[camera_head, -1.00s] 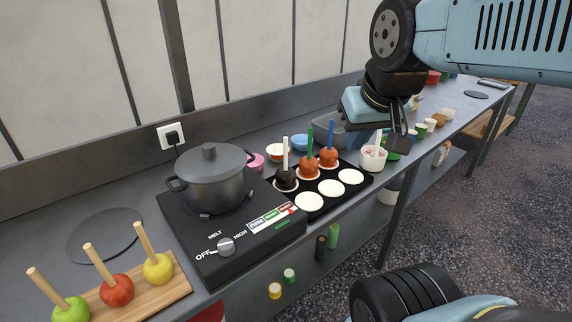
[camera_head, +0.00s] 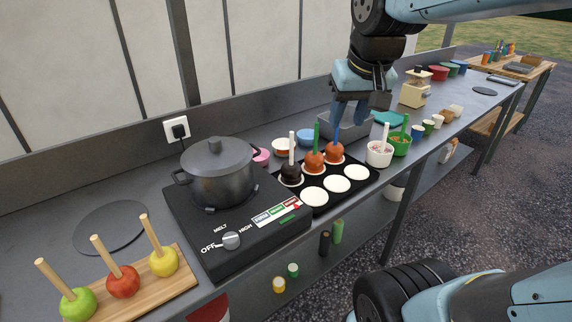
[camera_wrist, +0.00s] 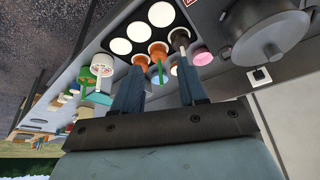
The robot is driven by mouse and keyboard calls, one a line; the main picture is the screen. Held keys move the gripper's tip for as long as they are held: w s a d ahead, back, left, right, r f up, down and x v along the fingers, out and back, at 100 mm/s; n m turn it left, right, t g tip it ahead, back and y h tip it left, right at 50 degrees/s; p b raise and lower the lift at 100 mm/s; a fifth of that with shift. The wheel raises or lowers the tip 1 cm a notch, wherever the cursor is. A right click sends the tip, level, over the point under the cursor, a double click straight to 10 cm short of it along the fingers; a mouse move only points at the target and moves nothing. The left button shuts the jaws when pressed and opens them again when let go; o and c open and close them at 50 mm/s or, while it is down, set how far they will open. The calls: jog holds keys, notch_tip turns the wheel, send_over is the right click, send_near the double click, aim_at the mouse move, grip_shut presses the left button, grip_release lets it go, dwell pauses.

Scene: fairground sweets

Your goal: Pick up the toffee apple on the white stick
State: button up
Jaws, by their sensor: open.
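The toffee apple on the white stick (camera_head: 291,174) is dark brown and sits upright on a white disc at the back left of the black tray (camera_head: 310,207). Its white stick points up. In the wrist view the dark apple (camera_wrist: 180,37) shows beyond the fingers. My gripper (camera_head: 349,122) is open and empty, above and behind the tray, up and to the right of the dark apple. Both fingers of my gripper (camera_wrist: 160,88) show apart in the wrist view. Nothing is between them at close range.
Two orange toffee apples, one on a green stick (camera_head: 314,162) and one on a blue stick (camera_head: 334,152), stand beside it. A pot (camera_head: 218,172) on a hob is to the left. White (camera_head: 379,154) and green (camera_head: 400,144) tubs are to the right. Front tray discs are empty.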

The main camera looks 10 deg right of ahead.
jog(key=w+a+f+g, duration=0.1)
jog(key=w+f, duration=0.1)
jog(key=w, duration=0.5)
jog(key=w+a+f+g, duration=0.2)
jog(key=w, duration=0.6)
jog(key=w+a+f+m+g, duration=0.1)
jog(key=w+a+f, duration=0.1)
jog(key=w, duration=0.5)
jog(key=shift+w+a+f+g, duration=0.2)
jog(key=shift+f+g, duration=0.05)
jog(key=shift+g, duration=0.05)
jog(key=shift+w+f, duration=0.1)
jog(key=shift+f, duration=0.45)
send_over(291, 165)
jog(key=f, duration=1.3)
jog(key=shift+w+d, duration=0.1)
jog(key=shift+w, duration=0.2)
jog(key=shift+c, duration=0.4)
jog(key=shift+r, duration=0.1)
grip_shut()
